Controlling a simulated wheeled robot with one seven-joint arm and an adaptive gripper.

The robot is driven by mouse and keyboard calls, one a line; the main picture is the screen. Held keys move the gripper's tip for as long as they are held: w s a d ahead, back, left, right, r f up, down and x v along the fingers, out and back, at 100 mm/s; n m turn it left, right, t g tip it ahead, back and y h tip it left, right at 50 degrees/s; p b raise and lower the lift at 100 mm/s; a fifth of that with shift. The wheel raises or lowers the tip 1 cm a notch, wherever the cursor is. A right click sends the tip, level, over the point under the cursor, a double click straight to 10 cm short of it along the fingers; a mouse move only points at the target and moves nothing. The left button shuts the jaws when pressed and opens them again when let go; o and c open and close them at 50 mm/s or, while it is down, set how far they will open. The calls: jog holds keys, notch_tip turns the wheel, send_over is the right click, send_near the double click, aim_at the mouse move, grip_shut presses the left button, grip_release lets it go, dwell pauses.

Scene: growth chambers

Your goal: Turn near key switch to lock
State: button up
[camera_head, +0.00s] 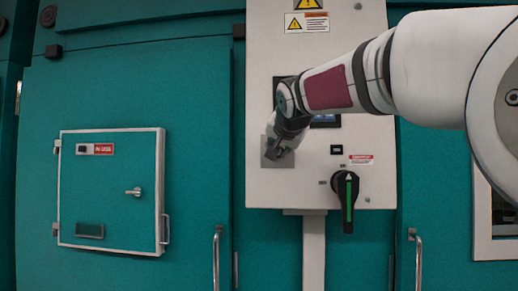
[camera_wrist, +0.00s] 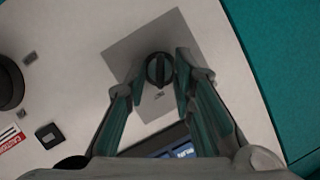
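The key switch (camera_wrist: 159,70) is a round dark knob with a raised bar, set on a grey square plate (camera_wrist: 183,27) on the white control panel. In the wrist view my gripper (camera_wrist: 160,80) is open, with one finger on each side of the knob. I cannot tell whether the fingers touch it. In the head view my gripper (camera_head: 277,150) is at the grey plate (camera_head: 270,160), left of the panel's middle. There my arm and gripper hide the switch. The markings near the knob are too small to read.
A black rotary handle with a green stripe (camera_head: 348,200) is at the panel's lower right. A display (camera_head: 326,121) sits partly behind my arm. A small teal door (camera_head: 110,205) with a white frame is at the left. Vertical door handles (camera_head: 217,258) stand out below.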

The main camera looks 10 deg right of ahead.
grip_shut()
jog(key=n+h, duration=0.1)
jog(key=n+g, duration=0.1)
jog(key=shift+w+a+n+h+b, duration=0.1)
jog(key=shift+a+n+h+b, duration=0.15)
jog(key=shift+n+h+b, duration=0.15)
jog(key=n+h, duration=0.2)
jog(key=n, duration=0.1)
jog(key=shift+a+g, duration=0.15)
jog(key=shift+g, duration=0.15)
jog(key=shift+a+n+h+b, duration=0.1)
jog(key=shift+n+h+b, duration=0.2)
jog(key=shift+n+h, duration=0.65)
jog(key=shift+n, duration=0.25)
jog(key=shift+o, duration=1.4)
grip_release()
